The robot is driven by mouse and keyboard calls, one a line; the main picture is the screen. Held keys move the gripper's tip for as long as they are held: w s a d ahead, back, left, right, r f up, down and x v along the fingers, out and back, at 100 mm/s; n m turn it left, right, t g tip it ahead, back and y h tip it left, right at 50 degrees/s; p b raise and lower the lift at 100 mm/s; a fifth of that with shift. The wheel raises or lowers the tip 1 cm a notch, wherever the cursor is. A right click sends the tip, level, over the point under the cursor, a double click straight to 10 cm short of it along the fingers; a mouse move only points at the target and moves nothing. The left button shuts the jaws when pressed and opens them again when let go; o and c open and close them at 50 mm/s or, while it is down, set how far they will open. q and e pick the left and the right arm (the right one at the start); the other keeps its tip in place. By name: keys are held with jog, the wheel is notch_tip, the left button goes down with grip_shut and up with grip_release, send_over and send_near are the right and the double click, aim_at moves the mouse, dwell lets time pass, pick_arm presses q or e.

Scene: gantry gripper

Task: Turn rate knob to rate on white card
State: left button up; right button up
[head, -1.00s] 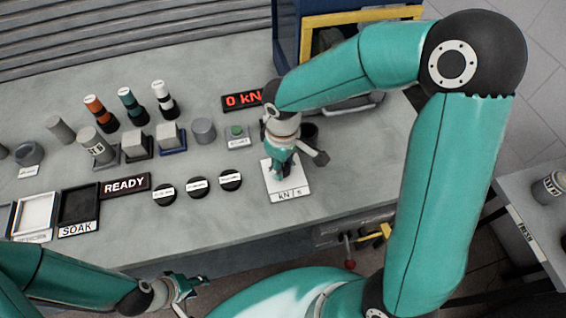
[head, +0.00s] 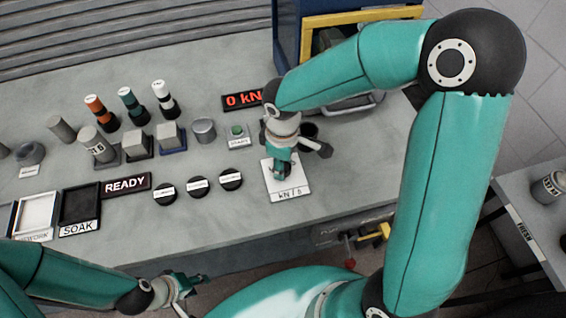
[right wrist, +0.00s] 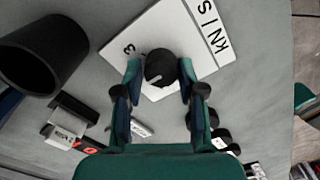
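The rate dial is a white plate marked kN/s (head: 290,188) on the bench; it also shows in the right wrist view (right wrist: 205,50). Its black rate knob (right wrist: 160,66) has a pale pointer mark, and a 3 is printed near it. My right gripper (head: 280,172) is down over the plate, with its fingers (right wrist: 160,72) on either side of the knob, seemingly touching it. The knob is hidden in the head view. My left gripper (head: 190,286) is empty in front of the bench; its opening is unclear. I cannot make out a separate white card with a rate.
A red 0 kN display (head: 242,99) and a green button (head: 237,131) stand behind the plate. Several black discs (head: 197,187) lie to its left. A black cup (right wrist: 38,58) stands close to my right gripper. A READY sign (head: 126,184) and trays are further left.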

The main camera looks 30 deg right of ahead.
jog(key=shift+o, duration=1.3)
notch_tip(320, 180, up, 12)
